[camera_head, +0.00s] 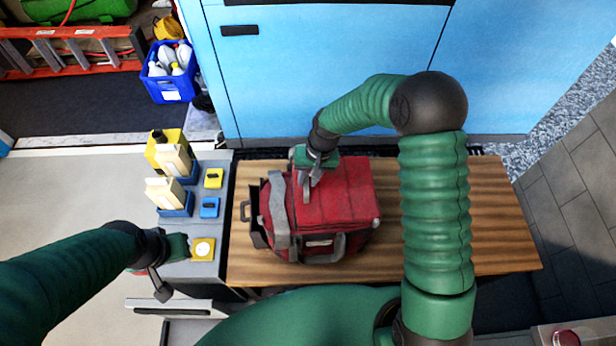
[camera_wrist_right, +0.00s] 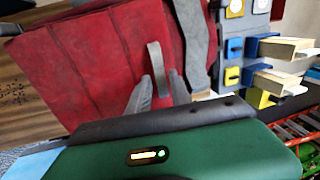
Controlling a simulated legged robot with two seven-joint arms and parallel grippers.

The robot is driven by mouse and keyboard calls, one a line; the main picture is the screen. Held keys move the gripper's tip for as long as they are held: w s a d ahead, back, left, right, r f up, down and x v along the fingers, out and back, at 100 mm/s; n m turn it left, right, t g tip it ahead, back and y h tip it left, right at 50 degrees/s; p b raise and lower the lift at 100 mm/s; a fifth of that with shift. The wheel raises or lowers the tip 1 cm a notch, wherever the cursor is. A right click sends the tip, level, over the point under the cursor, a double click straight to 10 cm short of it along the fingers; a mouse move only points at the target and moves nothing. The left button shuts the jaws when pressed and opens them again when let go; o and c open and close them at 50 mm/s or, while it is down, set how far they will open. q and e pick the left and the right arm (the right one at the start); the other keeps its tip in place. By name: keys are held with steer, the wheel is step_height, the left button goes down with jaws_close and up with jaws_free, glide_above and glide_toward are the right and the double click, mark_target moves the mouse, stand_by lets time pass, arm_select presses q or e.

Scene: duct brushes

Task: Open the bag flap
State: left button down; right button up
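The red bag (camera_head: 345,195) with grey straps stands on the wooden table. Its red top flap (camera_head: 348,178) lies over the top and looks closed; the wrist view shows it too (camera_wrist_right: 100,50). A grey pull tab (camera_wrist_right: 155,58) sticks up from the flap. My right gripper (camera_head: 310,190) is over the bag's top, left of its middle. In the wrist view its fingers (camera_wrist_right: 158,92) are apart, one on each side of the tab; I cannot tell whether they touch it. My left gripper (camera_head: 160,280) is left of the table, away from the bag; its opening is unclear.
The wooden table (camera_head: 455,190) is clear right of the bag. Left of it, a grey stand (camera_head: 225,170) holds yellow and blue holders with brushes (camera_head: 165,193). A blue cabinet (camera_head: 300,70) stands behind. A blue crate of bottles (camera_head: 170,90) and an orange ladder (camera_head: 75,50) are at back left.

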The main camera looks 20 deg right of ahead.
steer(key=shift+a, duration=0.15)
jaws_close()
steer(key=shift+s, duration=0.1)
stand_by(0.9)
